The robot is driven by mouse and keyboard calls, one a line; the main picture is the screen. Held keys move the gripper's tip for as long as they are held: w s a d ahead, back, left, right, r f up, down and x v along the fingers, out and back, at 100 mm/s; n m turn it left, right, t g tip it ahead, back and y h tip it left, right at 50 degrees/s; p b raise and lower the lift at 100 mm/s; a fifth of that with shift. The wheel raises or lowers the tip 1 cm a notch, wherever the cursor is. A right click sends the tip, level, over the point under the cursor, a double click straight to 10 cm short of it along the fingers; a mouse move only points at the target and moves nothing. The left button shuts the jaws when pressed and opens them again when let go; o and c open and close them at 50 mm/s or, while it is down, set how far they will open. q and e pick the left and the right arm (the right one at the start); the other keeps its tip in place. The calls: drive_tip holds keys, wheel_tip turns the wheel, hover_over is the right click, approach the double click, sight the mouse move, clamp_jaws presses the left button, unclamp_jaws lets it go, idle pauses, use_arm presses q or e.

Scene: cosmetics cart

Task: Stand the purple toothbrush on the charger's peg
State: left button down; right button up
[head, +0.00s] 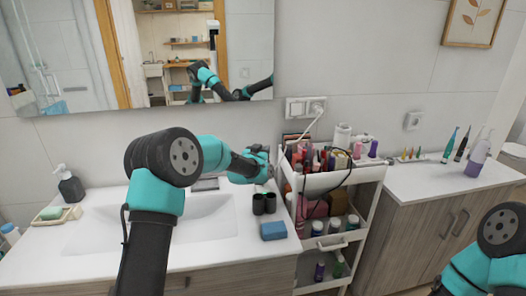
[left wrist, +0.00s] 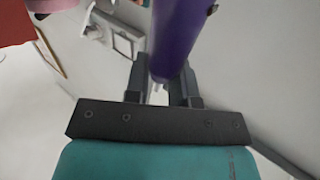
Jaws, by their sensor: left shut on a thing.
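My left gripper (head: 264,164) is at the left side of the cosmetics cart, above the right end of the sink counter. In the left wrist view its fingers (left wrist: 165,88) are shut on the purple toothbrush (left wrist: 177,38), whose smooth rounded handle end shows between them. The rest of the toothbrush runs out of that view. In the head view I cannot make out the held toothbrush at the gripper. I cannot clearly pick out the charger or its peg. My right arm shows at the lower right, with its gripper out of view.
The cart (head: 337,178) is crowded with bottles and tubes, and a cord runs to it from the wall outlet (head: 305,107). Dark cups (head: 264,204) and a blue box (head: 273,230) stand near the sink (head: 180,225). A teal toothbrush (head: 449,146) stands on the right counter.

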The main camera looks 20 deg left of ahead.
use_arm(q)
drive_tip(key=shift+f, duration=1.25)
idle(0.7)
drive_tip(key=c, duration=0.9)
unclamp_jaws()
drive_tip(key=shift+r, duration=0.5)
wheel_tip(320, 180, up, 3)
drive_tip(key=shift+s+f, duration=0.1)
drive_tip(key=s+d, duration=0.1)
drive_tip(key=s, duration=0.4)
drive_tip(key=s+d, duration=0.2)
drive_tip(key=s, duration=0.3)
drive_tip(key=s+d+r, duration=0.1)
drive_tip(key=s, duration=0.4)
drive_tip(key=shift+s+d+r, duration=0.1)
drive_tip(key=shift+d, duration=0.15)
